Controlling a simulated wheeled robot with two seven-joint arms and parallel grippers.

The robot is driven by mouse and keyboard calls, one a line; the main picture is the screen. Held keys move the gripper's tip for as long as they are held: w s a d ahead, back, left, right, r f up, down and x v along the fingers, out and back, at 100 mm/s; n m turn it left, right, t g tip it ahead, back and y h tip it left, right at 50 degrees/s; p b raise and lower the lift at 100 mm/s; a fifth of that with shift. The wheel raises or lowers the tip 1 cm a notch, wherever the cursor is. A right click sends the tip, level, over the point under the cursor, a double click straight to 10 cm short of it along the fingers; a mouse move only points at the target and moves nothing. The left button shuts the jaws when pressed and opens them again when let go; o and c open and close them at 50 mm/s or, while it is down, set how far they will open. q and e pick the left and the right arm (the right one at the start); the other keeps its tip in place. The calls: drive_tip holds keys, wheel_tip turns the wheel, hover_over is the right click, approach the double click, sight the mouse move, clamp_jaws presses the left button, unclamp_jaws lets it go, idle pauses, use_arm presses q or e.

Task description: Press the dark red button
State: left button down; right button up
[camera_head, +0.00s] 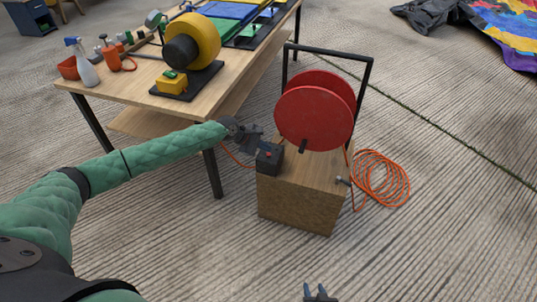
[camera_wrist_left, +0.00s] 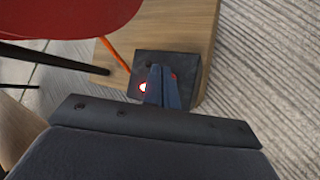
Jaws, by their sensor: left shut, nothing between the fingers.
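A small black control box (camera_head: 269,158) sits on the left edge of a wooden block, beside a red reel. A small red spot (camera_head: 268,153) shows on its top; I cannot tell its exact shade. In the left wrist view the box (camera_wrist_left: 145,62) lies under my fingertips, with a bright white-and-red spot (camera_wrist_left: 143,87) left of the fingers and a red part (camera_wrist_left: 173,76) partly hidden behind them. My left gripper (camera_head: 261,144) is shut and empty, its tips at or just above the box; contact is unclear. My right gripper (camera_head: 316,287) shows at the bottom edge, fingertips apart, empty.
The red reel (camera_head: 312,118) stands on the wooden block (camera_head: 305,205) under a black frame (camera_head: 369,75). An orange cable coil (camera_head: 383,178) lies at its right. A workbench (camera_head: 130,88) with a yellow blower (camera_head: 200,35) stands behind my left arm. The front floor is clear.

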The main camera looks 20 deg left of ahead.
use_arm(q)
drive_tip(key=shift+f+p, duration=0.3)
drive_tip(key=shift+p, duration=0.2)
drive_tip(key=shift+f, duration=0.15)
drive_tip(key=shift+f, duration=0.4)
idle(0.9)
drive_tip(key=shift+r+p, duration=0.85)
drive_tip(key=shift+p, duration=0.55)
wheel_tip(320, 180, up, 5)
drive_tip(key=p, duration=0.5)
drive_tip(key=shift+p, duration=0.35)
